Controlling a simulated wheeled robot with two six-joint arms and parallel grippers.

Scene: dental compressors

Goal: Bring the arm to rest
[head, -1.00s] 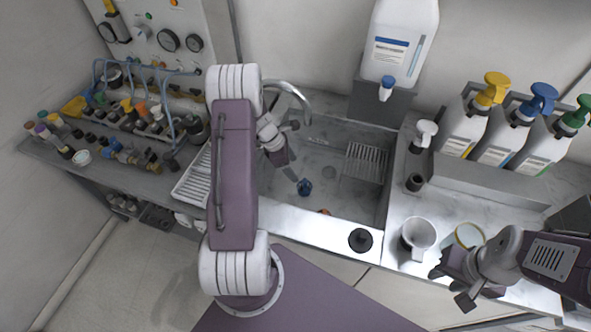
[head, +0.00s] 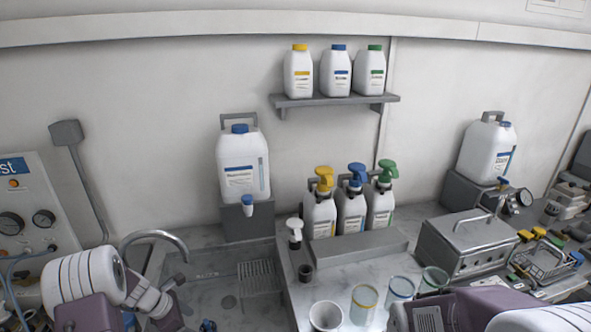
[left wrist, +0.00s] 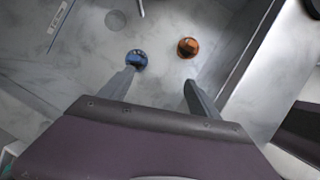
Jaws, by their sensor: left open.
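My left arm comes in at the lower left of the head view, its wrist (head: 145,298) over the sink; the fingertips are not clear there. In the left wrist view my left gripper (left wrist: 160,77) is open over the sink floor, with nothing between its fingers. A blue cap-like piece (left wrist: 136,60) lies by the tip of the left-hand finger; I cannot tell if they touch. An orange cap-like piece (left wrist: 187,47) lies beyond the right-hand finger. My right arm (head: 470,310) shows at the bottom right of the head view; its gripper is out of view.
A curved tap (head: 155,238) rises at the sink's back left. A white mug (head: 326,316) and several glass cups (head: 364,302) stand on the counter near my right arm. Pump bottles (head: 351,210), a metal box (head: 470,240) and a wire basket (head: 545,260) stand behind.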

